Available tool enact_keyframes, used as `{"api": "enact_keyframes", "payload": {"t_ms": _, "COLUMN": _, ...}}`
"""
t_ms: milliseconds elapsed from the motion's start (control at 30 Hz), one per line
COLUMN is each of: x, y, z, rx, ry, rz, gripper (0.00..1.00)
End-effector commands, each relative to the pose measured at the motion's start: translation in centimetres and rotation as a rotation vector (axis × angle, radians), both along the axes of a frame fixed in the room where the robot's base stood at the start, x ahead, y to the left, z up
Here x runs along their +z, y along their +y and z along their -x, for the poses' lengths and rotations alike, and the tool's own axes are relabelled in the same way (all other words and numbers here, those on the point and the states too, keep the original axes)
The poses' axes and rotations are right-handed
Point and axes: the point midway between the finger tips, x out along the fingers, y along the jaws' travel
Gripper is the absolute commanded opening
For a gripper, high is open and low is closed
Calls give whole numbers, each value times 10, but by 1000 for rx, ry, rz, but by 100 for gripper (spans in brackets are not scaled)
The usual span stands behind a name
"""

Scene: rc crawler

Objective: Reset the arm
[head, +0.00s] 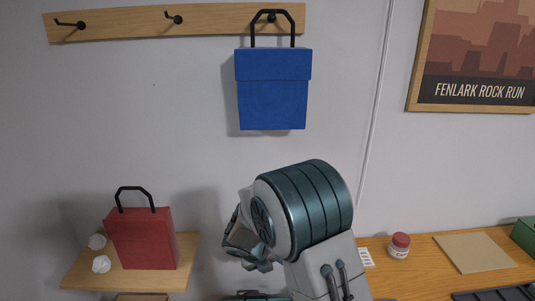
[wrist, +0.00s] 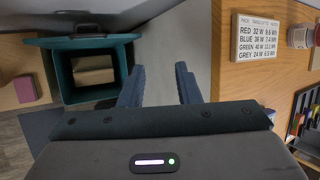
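My arm rises in the lower middle of the head view, and its fingers are not clearly visible there. In the wrist view my gripper (wrist: 159,85) has its two dark fingers apart with nothing between them. A blue bag (head: 273,90) with a black handle hangs from the right hook of the wooden rail (head: 120,22). A red bag (head: 145,240) with a black handle stands upright on a small wooden shelf (head: 82,276) at lower left. My gripper is apart from both bags.
The desk (head: 400,281) at right holds a red-lidded jar (head: 399,246), a tan board (head: 475,252) and a green box (head: 525,235). White crumpled pieces (head: 101,264) lie beside the red bag. The wrist view shows a teal bin (wrist: 119,62) and a lettered sign (wrist: 257,38).

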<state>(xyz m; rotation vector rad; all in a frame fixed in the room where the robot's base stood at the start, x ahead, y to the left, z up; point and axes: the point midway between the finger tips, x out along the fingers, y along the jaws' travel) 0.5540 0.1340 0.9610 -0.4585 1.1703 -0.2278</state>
Motion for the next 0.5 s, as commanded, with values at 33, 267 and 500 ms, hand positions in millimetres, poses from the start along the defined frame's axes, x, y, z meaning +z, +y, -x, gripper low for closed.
{"api": "enact_keyframes", "payload": {"t_ms": 33, "x": 19, "y": -14, "z": 7, "rx": -129, "ry": -47, "rz": -63, "gripper": 30}}
{"api": "enact_keyframes", "payload": {"t_ms": 267, "x": 81, "y": -67, "z": 50, "rx": -758, "ry": -250, "rz": -347, "gripper": 30}}
{"api": "enact_keyframes", "payload": {"t_ms": 500, "x": 129, "y": -107, "z": 108, "rx": -1412, "ry": -444, "rz": -619, "gripper": 30}}
